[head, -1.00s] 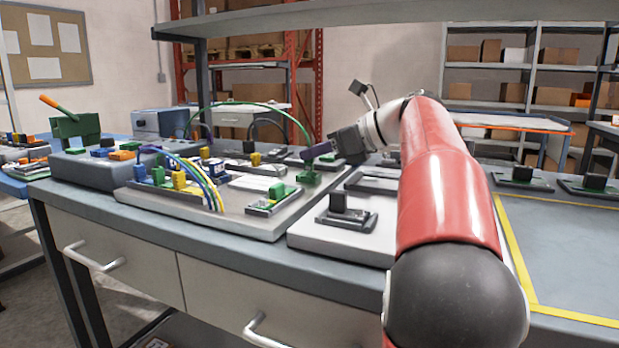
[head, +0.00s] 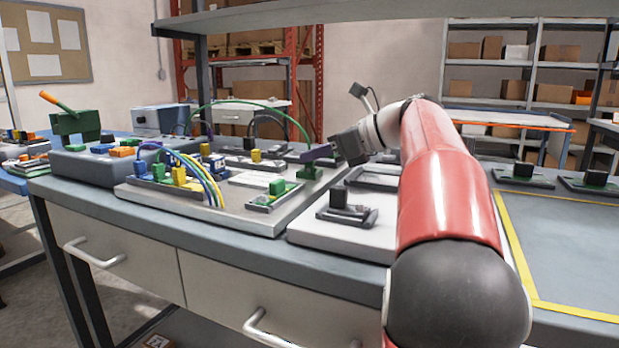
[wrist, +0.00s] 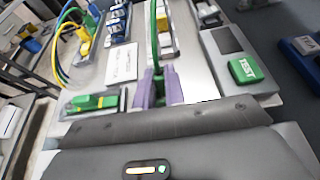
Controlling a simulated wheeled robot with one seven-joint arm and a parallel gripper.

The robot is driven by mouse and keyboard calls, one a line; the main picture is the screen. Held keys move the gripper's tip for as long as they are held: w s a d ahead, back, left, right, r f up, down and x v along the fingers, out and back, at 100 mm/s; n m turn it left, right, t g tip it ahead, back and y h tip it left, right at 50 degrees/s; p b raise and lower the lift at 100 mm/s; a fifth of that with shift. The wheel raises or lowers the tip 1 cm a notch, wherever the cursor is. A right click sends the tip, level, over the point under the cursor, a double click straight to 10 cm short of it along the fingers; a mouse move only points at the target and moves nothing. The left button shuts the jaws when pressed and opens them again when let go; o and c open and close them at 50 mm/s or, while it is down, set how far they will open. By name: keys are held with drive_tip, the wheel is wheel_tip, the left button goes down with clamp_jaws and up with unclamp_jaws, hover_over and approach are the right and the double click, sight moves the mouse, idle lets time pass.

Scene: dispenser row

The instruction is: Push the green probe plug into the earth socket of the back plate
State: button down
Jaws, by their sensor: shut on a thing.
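The green probe plug (head: 309,172) is between the purple fingertips of my gripper (head: 318,153), with a green cable (head: 245,101) arching from it to the left. In the wrist view my gripper (wrist: 160,89) is shut on the plug, and only a narrow green strip of the plug (wrist: 158,84) shows. The plug is low over the right part of the grey metal plate (head: 240,219). The fingers and plug hide what is directly under it, so I cannot tell whether it is touching or in a socket. I cannot single out the earth socket.
A module with a green block (head: 277,187) stands on the plate near its front, left of my gripper. Blue and yellow cables (head: 205,180) loop up farther left. A black block (head: 338,195) stands on the white plate at right.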

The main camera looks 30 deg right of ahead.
drive_tip(key=shift+f, duration=0.45)
drive_tip(key=shift+f, duration=0.1)
idle(1.0)
drive_tip(key=c, duration=1.4)
unclamp_jaws()
drive_tip(key=shift+o, duration=0.5)
drive_tip(key=shift+o, duration=0.6)
drive_tip(key=shift+r+p, duration=0.2)
drive_tip(key=shift+p, duration=0.15)
